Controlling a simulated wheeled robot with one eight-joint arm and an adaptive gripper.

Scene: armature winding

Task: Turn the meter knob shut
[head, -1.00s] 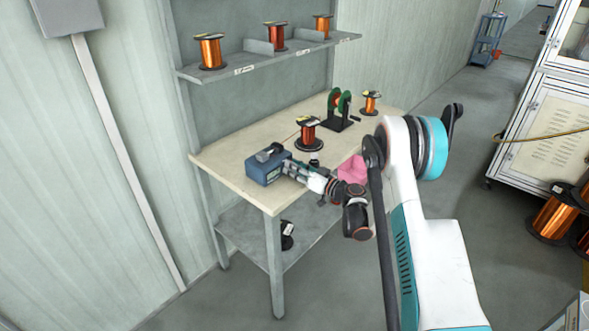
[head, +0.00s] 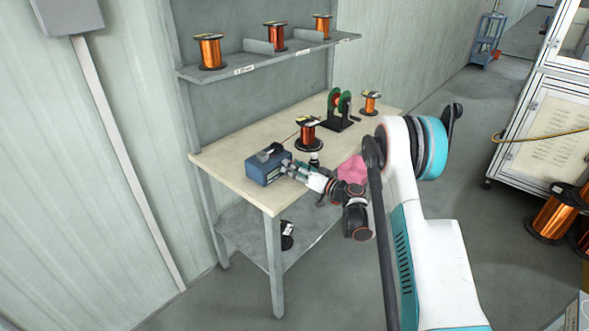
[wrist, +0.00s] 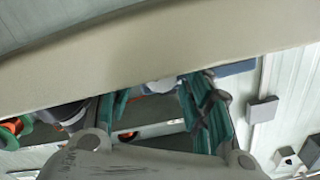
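The meter (head: 265,169) is a small blue box on the front left corner of the workbench, with a dark part on its top. My gripper (head: 286,165) is at the meter's right side in the head view, its fingers pointing at the box. In the wrist view the two teal fingers (wrist: 155,96) stand apart with a gap between them. A blue edge, likely the meter (wrist: 237,68), shows beyond the right finger. A pale round part lies beyond the gap; I cannot tell whether it is the knob. Contact is not clear.
The workbench (head: 232,174) also holds a copper wire spool (head: 308,133), a green winder on a black stand (head: 341,112), a smaller spool (head: 370,103) and a pink item (head: 352,169). A shelf (head: 270,61) with several spools hangs above. Open floor lies right of the bench.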

